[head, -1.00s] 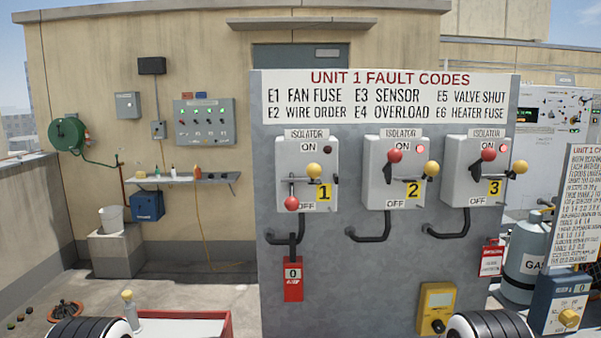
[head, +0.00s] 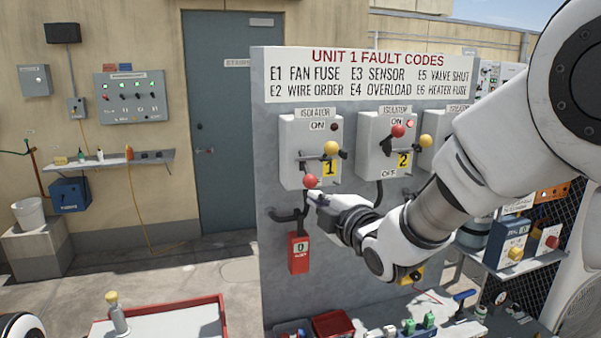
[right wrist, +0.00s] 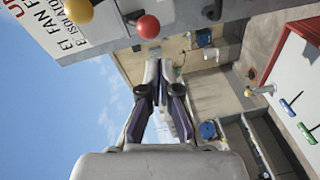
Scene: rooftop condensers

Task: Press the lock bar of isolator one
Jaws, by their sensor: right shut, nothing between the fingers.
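Isolator one (head: 294,150) is the leftmost grey box on the panel. Its red-ball handle (head: 310,181) hangs down by OFF, and its lamp (head: 334,126) is dark. A grey bar with a yellow ball (head: 331,148) crosses its front. My right gripper (head: 315,196) is shut and empty, its tips close below the red ball; I cannot tell whether they touch. In the right wrist view the closed fingertips (right wrist: 151,54) point toward the red ball (right wrist: 148,27), with the yellow ball (right wrist: 77,12) to its upper left. My left gripper is out of view.
Isolator two (head: 372,145) has its red ball up and its lamp lit. My right arm partly hides isolator three. A red tag (head: 299,252) hangs under isolator one. Below are a red-rimmed tray (head: 222,316) and a cluttered bench. Air left of the panel is clear.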

